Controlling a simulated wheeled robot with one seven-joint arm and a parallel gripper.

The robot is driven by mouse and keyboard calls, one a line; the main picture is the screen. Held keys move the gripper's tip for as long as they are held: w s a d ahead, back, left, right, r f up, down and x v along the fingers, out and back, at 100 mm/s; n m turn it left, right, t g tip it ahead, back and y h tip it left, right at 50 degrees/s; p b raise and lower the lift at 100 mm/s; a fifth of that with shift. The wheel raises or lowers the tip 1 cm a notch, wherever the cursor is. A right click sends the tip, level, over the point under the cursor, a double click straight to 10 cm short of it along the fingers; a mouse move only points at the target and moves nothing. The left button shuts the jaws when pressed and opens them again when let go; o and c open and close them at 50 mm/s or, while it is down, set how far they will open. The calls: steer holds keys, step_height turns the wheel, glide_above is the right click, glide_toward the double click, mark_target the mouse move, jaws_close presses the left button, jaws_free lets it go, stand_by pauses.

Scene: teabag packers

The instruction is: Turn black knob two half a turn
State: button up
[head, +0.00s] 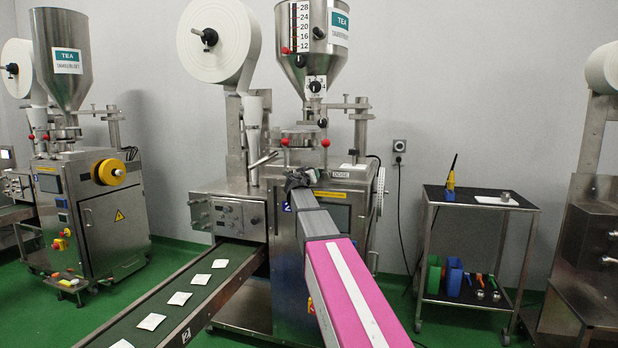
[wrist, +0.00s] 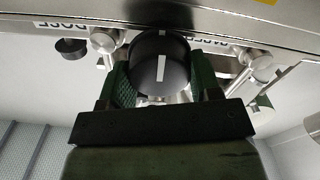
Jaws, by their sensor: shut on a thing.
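In the wrist view a round black knob (wrist: 160,66) with a white line mark sits between the two green-padded fingers of my gripper (wrist: 162,88). The fingers are shut on the knob, one on each side. The white line runs nearly straight up and down in this view. No number shows on the knob. In the head view my gripper (head: 299,180) is at the front of the middle tea machine (head: 285,262), below its hopper, and hides the knob there.
A smaller black knob (wrist: 72,48) sits left of the held one, near a "DOSE" label. Metal posts stand on both sides of my fingers. A conveyor (head: 205,293) with several teabags runs from the machine. A tool cart (head: 480,205) stands to the right.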

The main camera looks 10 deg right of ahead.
steer(key=shift+m, duration=0.4)
steer(key=o, duration=0.9)
steer(key=v, duration=1)
steer(key=shift+s+a, duration=0.2)
steer(key=shift+s, duration=0.15)
